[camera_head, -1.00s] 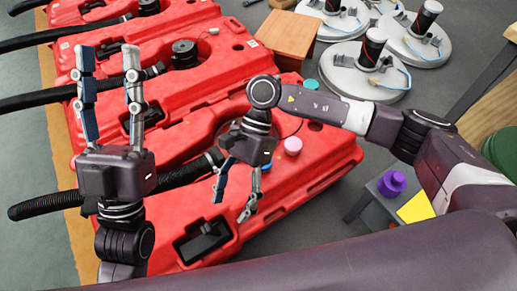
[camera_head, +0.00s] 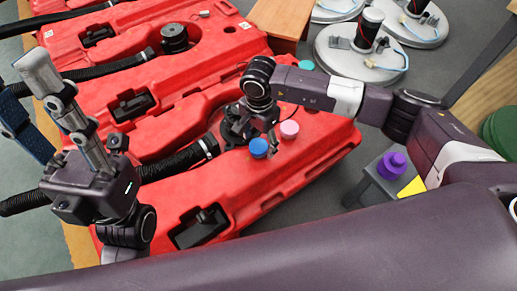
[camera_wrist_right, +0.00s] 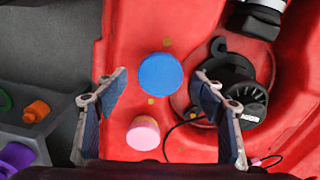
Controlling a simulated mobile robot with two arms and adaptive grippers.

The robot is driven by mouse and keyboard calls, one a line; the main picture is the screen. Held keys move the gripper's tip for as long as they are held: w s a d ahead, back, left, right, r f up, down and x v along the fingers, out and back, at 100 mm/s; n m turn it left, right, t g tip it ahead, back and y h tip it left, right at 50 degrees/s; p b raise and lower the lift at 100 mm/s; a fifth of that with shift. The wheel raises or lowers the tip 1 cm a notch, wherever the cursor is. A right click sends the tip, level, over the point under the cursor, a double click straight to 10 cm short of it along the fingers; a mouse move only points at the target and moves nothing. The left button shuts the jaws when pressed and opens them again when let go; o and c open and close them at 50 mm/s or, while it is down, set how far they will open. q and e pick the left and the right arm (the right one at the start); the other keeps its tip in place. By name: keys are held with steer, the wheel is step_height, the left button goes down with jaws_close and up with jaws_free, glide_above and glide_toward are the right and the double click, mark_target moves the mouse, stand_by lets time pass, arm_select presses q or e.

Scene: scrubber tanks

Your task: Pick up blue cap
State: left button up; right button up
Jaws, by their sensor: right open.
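The blue cap (camera_head: 258,147) sits on top of the nearest red tank (camera_head: 300,165), beside a pink cap (camera_head: 289,129). In the right wrist view the blue cap (camera_wrist_right: 160,74) shows whole, between and beyond the fingertips of my open right gripper (camera_wrist_right: 160,80), with the pink cap (camera_wrist_right: 143,133) nearer the palm side. No finger appears to touch the blue cap. In the head view my right gripper (camera_head: 264,134) points down at the tank, partly hidden by its own wrist. My left gripper (camera_head: 20,82) is open and empty at the left.
A black tank fitting (camera_wrist_right: 235,85) with a thin cable stands close right of the blue cap in the wrist view. A black hose (camera_head: 175,163) lies across the tank. A teal cap (camera_head: 306,65) lies farther back.

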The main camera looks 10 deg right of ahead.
step_height(320, 180, down, 2)
steer(key=shift+f, duration=0.1)
steer(key=c, duration=1.1)
steer(key=shift+o, duration=0.2)
steer(key=shift+r, duration=0.25)
